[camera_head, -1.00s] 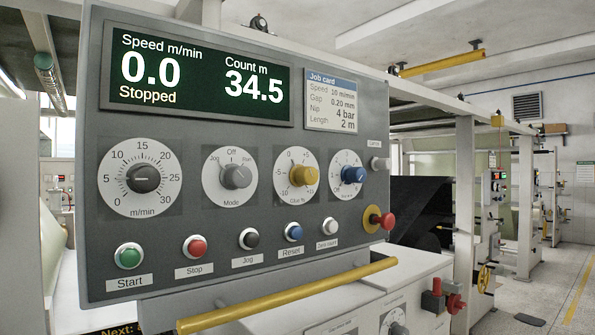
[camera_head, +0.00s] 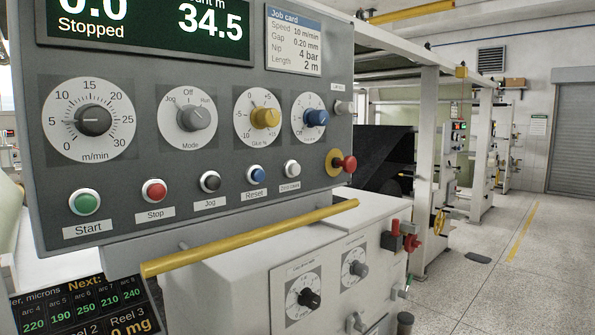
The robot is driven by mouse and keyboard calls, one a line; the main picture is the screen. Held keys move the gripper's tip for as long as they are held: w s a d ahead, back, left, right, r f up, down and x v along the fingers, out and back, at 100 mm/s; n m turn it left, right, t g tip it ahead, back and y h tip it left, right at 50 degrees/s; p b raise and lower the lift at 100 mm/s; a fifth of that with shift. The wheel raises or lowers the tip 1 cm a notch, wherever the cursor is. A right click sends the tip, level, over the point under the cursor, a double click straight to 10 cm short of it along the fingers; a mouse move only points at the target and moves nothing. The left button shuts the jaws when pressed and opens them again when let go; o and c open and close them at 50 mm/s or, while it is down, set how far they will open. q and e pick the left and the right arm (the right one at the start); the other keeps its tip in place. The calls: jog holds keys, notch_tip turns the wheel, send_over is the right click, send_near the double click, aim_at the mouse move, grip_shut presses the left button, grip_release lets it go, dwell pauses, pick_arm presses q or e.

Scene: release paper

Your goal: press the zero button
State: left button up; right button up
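The white push button (camera_head: 292,168) is at the right end of the lower button row on the grey control panel (camera_head: 240,165). Its small label (camera_head: 290,187) is blurred and looks like a zero-count label. The display (camera_head: 150,25) on the panel reads 34.5 for the count and "Stopped". Its top is cut off, and the speed figure is only partly visible. Neither of my grippers is in view.
Green Start (camera_head: 84,202), red Stop (camera_head: 154,191), black Jog (camera_head: 210,181) and blue Reset (camera_head: 257,174) buttons share the row. A red knob (camera_head: 348,164) juts out at the right. A yellow rail (camera_head: 250,237) runs below. Open floor lies at the right.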

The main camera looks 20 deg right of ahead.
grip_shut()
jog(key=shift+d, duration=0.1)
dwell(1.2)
